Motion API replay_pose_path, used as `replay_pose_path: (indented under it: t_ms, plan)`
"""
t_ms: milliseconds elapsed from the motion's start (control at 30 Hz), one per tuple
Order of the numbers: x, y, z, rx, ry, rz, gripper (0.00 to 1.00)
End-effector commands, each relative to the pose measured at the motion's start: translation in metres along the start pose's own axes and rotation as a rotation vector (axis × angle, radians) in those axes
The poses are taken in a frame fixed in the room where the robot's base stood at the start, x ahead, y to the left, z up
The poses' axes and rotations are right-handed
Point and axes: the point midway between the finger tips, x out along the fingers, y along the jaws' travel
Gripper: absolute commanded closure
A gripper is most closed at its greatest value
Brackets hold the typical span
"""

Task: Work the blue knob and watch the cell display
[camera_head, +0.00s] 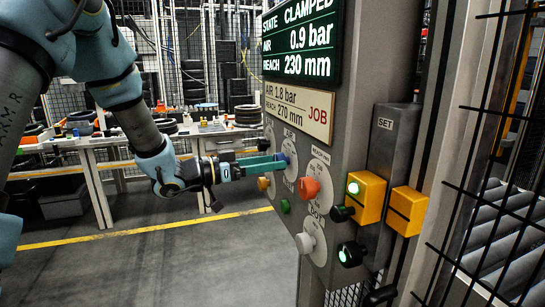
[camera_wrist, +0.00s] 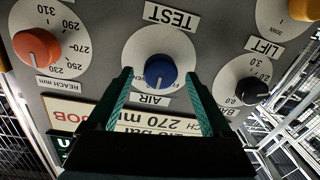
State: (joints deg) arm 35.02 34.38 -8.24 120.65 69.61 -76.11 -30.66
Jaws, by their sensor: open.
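The blue knob (camera_wrist: 160,71) sits on a round white dial beside a label reading AIR, upside down in the wrist view. My gripper (camera_wrist: 159,76) is open, with its green fingers on either side of the knob; I cannot tell whether they touch it. The fingers hide part of the dial markings. In the head view the blue knob (camera_head: 288,160) shows just past the fingertips (camera_head: 281,161). The cell display (camera_head: 303,42) reads STATE CLAMPED, AIR 0.9 bar, REACH 230 mm. The job plate (camera_head: 298,109) below reads AIR 1.8 bar, REACH 270 mm.
An orange reach knob (camera_wrist: 37,47) points near 230; a black knob (camera_wrist: 252,91) is on the other side. Yellow button boxes (camera_head: 366,197) and a black mesh fence (camera_head: 490,150) stand right of the panel. A workbench (camera_head: 100,143) is behind; open floor lies left.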

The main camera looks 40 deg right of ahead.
Motion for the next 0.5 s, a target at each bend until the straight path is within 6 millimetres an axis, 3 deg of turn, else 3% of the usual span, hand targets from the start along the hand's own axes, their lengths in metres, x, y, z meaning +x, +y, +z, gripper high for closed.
replay_pose_path:
  t_ms: [167, 433, 500]
  plan:
    - [0.0116, 0.0003, -0.0002, 0.0, -0.001, -0.001, 0.16]
    - [0.0125, -0.0002, 0.0005, 0.0, -0.001, -0.002, 0.16]
    - [0.0124, -0.0002, 0.0005, 0.0, -0.001, -0.002, 0.23]
